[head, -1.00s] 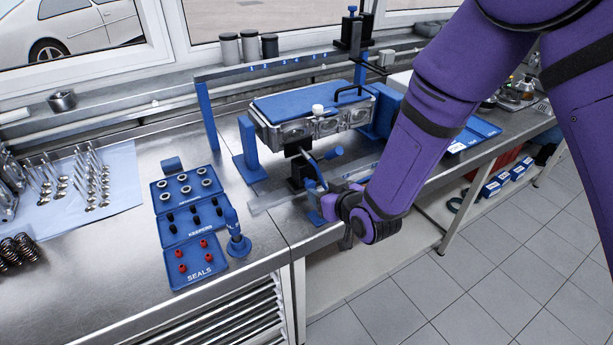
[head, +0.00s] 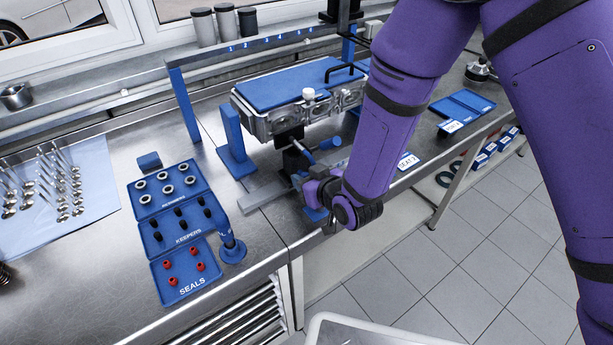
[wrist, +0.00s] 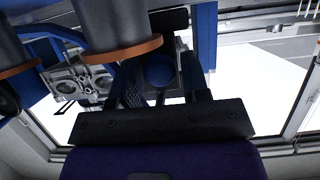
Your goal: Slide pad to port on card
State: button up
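The cylinder head (head: 268,124), with a blue top, sits in the blue fixture on the bench. Below its front is a black block (head: 291,160), which may be the pad, on a grey rail (head: 262,196). A blue ball-ended lever (head: 330,143) stands beside it. My gripper is at the rail's front, mostly hidden by my purple wrist in the head view. In the wrist view, my gripper (wrist: 165,88) has a round blue knob (wrist: 160,70) between its fingers; I cannot tell whether they touch it.
Blue trays of retainers, keepers and seals (head: 155,280) lie left of the fixture, beside a blue upright tool (head: 232,248). Valves lie on a blue cloth (head: 95,170). A blue post (head: 183,105) stands behind. Bare bench metal (head: 120,255) shows left of the seals tray.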

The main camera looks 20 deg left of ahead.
grip_shut()
jog(key=shift+w+d, duration=0.65)
jog(key=shift+w, duration=0.1)
jog(key=shift+o, duration=1.8)
grip_release()
jog(key=shift+s, duration=0.1)
jog(key=v, duration=1)
jog(key=shift+s+d+r, duration=0.15)
jog(key=shift+d+r, duration=0.05)
